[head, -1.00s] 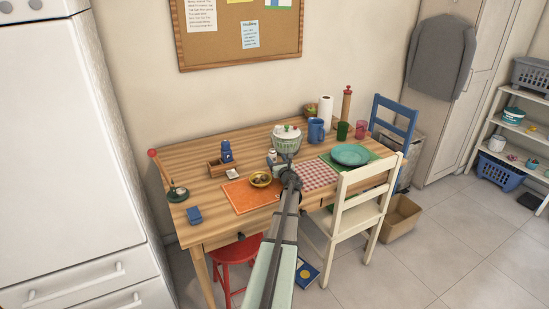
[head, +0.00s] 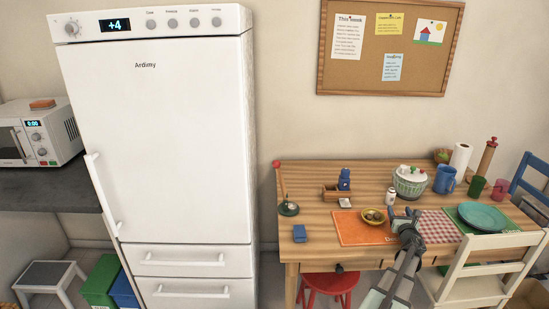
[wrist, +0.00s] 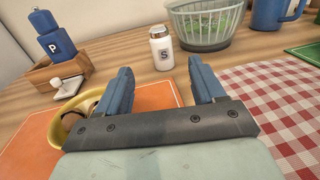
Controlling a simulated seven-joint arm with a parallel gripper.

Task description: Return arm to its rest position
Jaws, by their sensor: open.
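My gripper (wrist: 160,88) is open, its two blue fingers apart with nothing between them. In the head view my gripper (head: 404,213) is at the front part of the wooden table (head: 330,222), over the strip between the orange placemat (head: 358,232) and the red checked cloth (head: 438,226). The white shaker (wrist: 161,48) marked S stands on the table beyond the fingertips, apart from them. A yellow bowl (wrist: 68,130) sits on the orange placemat at the left of my gripper and is partly hidden by it in the wrist view.
A salad spinner (head: 410,184), blue mug (head: 444,180) and paper towel roll (head: 460,158) stand toward the back right. A cream chair (head: 478,262) and red stool (head: 328,284) stand at the front. A fridge (head: 180,140) is left.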

